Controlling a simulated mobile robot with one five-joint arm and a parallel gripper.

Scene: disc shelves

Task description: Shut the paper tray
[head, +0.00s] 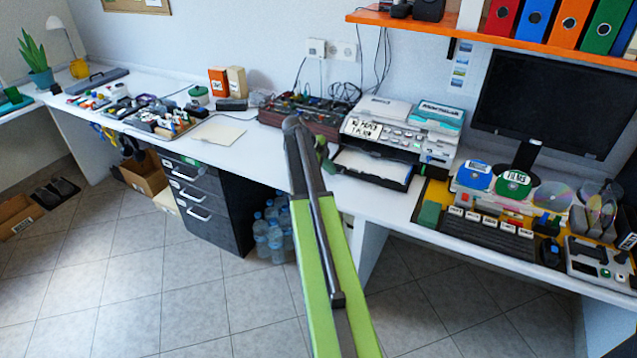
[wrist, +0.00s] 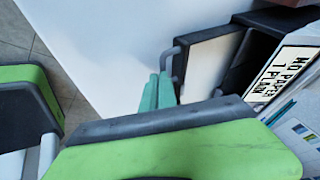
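The paper tray (head: 374,168) sticks out from the front of the printer (head: 383,133), with white paper in it. In the wrist view the tray (wrist: 212,62) shows as a dark frame around a pale sheet, with a grey handle (wrist: 170,56) on its front. My gripper (wrist: 160,76) shows as two teal fingers close together, shut and with nothing seen between them. Its tips are just in front of the tray's handle; I cannot tell whether they touch. In the head view my arm largely hides the gripper, left of the tray.
A dark equipment box (head: 290,115) stands left of the printer. A keyboard (head: 487,238), discs and a monitor (head: 548,105) are to the right. The white desk (head: 375,200) is bare in front of the tray. Water bottles (head: 268,235) stand below.

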